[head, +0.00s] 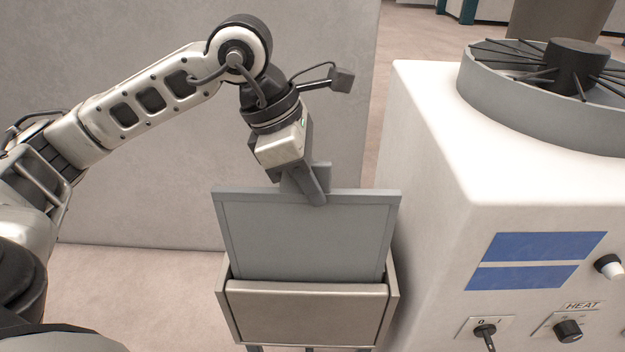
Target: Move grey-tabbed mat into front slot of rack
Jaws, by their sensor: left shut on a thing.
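The grey mat (305,238) is a flat framed panel that stands upright, with a grey tab (321,170) on its top edge. My left gripper (308,185) is shut on the tab from above. The rack (305,312) is a beige-grey holder below the mat. The mat's lower part is hidden behind the rack's front panel, so its bottom edge and the slot it is in or over cannot be seen. My right gripper is not in view.
A white machine (430,180) with a round grey drum (540,110), blue labels and knobs stands close on the right. A grey wall panel (130,190) stands behind my left arm. Bare floor shows left of the rack.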

